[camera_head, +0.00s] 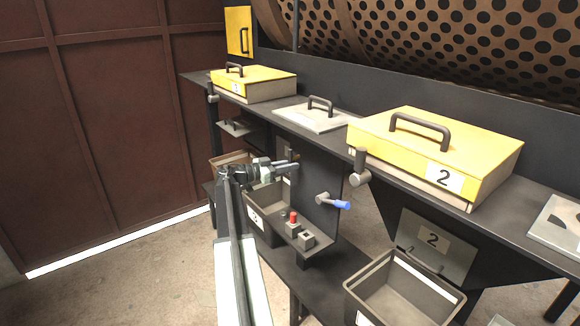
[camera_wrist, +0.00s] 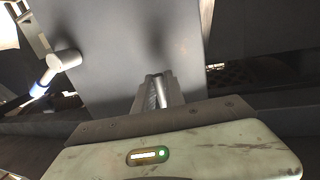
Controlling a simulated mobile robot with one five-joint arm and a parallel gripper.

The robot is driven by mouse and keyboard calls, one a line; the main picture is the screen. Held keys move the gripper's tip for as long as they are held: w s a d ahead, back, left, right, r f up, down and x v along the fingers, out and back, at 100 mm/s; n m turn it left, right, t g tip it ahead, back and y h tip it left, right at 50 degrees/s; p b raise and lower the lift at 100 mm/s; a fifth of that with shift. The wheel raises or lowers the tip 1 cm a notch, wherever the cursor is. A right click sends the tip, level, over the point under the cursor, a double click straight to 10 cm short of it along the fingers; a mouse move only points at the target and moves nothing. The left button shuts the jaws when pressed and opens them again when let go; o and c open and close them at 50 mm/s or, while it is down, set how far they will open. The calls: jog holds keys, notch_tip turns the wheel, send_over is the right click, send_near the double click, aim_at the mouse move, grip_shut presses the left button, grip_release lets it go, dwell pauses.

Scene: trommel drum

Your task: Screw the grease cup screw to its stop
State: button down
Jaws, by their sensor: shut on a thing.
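My gripper (camera_head: 290,161) is at the dark upright panel (camera_head: 325,180) below the shelf, left of the blue-tipped lever. In the wrist view my gripper (camera_wrist: 157,92) is shut on a small silvery rod-like piece, which I take to be the grease cup screw (camera_wrist: 158,88). Only a narrow part of it shows between the fingers, against the grey panel face (camera_wrist: 145,45). How deep its thread sits is hidden. In the head view my gripper covers the screw.
The blue-tipped lever (camera_head: 333,201) is right of my gripper; it also shows in the wrist view (camera_wrist: 58,66). Below stand a red-topped part (camera_head: 293,218) and a grey block (camera_head: 306,239). An open bin (camera_head: 455,306) is at lower right. Yellow lidded box 2 (camera_head: 410,150) is above.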

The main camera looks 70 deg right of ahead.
jog(key=c, duration=1.4)
grip_release()
jog(key=v, duration=0.7)
jog(key=shift+w+a, duration=0.3)
